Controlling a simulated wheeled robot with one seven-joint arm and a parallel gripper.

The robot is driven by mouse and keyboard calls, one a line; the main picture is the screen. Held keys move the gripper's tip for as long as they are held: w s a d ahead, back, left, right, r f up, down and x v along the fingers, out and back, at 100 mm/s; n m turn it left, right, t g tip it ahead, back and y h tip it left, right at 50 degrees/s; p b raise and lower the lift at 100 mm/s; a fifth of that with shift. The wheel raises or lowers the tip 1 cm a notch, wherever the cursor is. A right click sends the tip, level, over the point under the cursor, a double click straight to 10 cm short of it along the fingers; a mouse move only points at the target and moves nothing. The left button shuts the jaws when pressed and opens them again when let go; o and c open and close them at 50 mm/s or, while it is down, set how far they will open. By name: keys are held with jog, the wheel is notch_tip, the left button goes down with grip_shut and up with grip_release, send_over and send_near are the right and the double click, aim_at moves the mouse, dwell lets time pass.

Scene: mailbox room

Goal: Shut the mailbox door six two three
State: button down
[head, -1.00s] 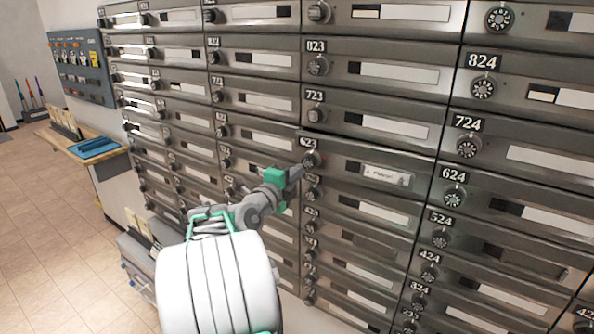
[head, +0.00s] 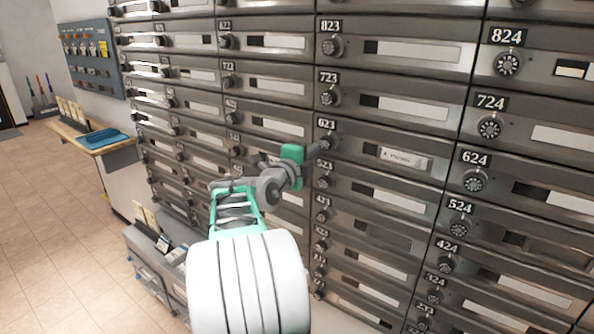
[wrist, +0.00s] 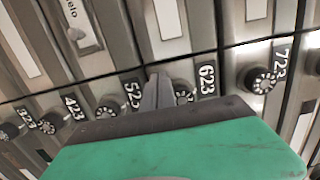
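Mailbox door 623 (head: 370,152) is in the middle column in the head view, with a name tag on its front. It looks flush or nearly flush with its neighbours; a small gap cannot be ruled out. Its round dial (head: 331,143) is at its left end and also shows in the wrist view (wrist: 183,92), beside the 623 label. My gripper (head: 323,147) is at the left end of door 623, beside the dial. In the wrist view its fingers (wrist: 156,92) are together, with nothing seen between them. Whether they touch the door is unclear.
Doors 723 (head: 385,105) above and 523 (head: 385,195) below look closed. Door 624 (head: 540,195) is to the right. A wooden shelf (head: 112,146) with a blue tray and a low grey cabinet (head: 150,262) stand at left. The tiled floor (head: 50,220) is clear at far left.

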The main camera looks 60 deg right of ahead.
jog(key=a+b, duration=0.5)
jog(key=a, duration=0.9)
jog(key=w+a+f+n+t+y+p, duration=0.3)
jog(key=w+a+f+n+y, duration=0.35)
jog(key=a+n, duration=0.4)
jog(key=w+a+f+n+t+y+p, duration=0.3)
jog(key=w+a+f+n+y, duration=0.3)
jog(key=a+n, duration=0.5)
jog(key=s+a+f+n+g+y+p, duration=0.1)
jog(key=s+a+f+n+y, duration=0.1)
jog(key=a, duration=0.5)
jog(key=s+a+f+n+g+y+p, duration=0.1)
jog(key=s+a+f+n, duration=0.1)
jog(key=s+a+n, duration=0.2)
jog(key=s+a+f+n+g+y+p, duration=0.1)
jog(key=s+a+f+n+y, duration=0.1)
jog(key=a+n, duration=0.6)
jog(key=s+a+f, duration=0.1)
jog(key=s+a, duration=0.1)
jog(key=a, duration=0.1)
jog(key=shift+y+p, duration=0.3)
jog(key=shift+y, duration=0.05)
jog(key=shift+n, duration=0.25)
